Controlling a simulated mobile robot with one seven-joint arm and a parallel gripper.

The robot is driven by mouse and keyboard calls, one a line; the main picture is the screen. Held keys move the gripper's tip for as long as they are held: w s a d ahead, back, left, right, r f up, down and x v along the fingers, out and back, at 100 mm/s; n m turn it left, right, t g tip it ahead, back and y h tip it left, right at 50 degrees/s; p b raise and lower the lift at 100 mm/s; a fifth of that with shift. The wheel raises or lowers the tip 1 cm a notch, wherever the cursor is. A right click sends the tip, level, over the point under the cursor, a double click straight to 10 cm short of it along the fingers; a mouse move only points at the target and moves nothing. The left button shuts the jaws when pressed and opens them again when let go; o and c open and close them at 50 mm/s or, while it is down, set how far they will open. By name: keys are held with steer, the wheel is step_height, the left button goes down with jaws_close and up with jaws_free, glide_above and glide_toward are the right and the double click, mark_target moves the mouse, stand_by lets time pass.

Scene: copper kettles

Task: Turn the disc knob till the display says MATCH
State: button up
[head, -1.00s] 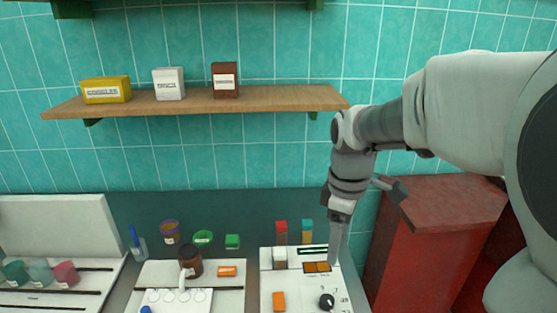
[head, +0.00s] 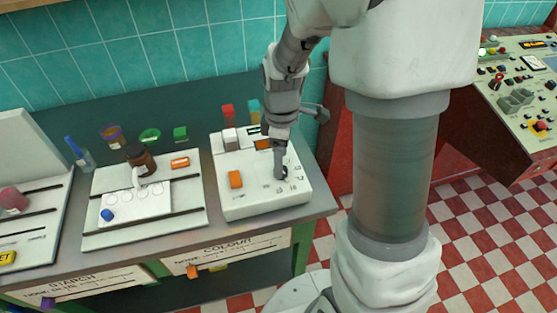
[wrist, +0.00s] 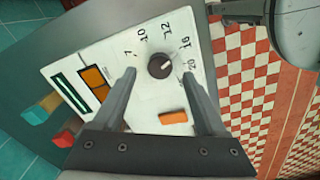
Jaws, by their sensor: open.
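The dark round disc knob (wrist: 161,65) sits on a white box (head: 262,203), ringed by printed numbers such as 7, 10, 12, 16 and 20. My gripper (wrist: 159,74) points down over the knob, its fingers apart on either side of it in the wrist view. I cannot tell whether they touch it. In the head view my gripper (head: 281,174) partly hides the knob. The box has an orange display window (wrist: 95,82) beside a dark green slot (wrist: 70,93); I can read no word on it. An orange button (wrist: 173,116) is also on the box.
Red-topped (head: 228,113) and teal-topped (head: 254,109) blocks stand at the box's back. A second white panel (head: 190,217) with a brown jar (head: 140,158) lies left. The counter (head: 322,207) ends just right of the box. A red cabinet and control desk (head: 535,95) stand right.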

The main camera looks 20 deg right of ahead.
steer(key=shift+f, duration=1.55)
steer(key=shift+c, duration=0.2)
jaws_close()
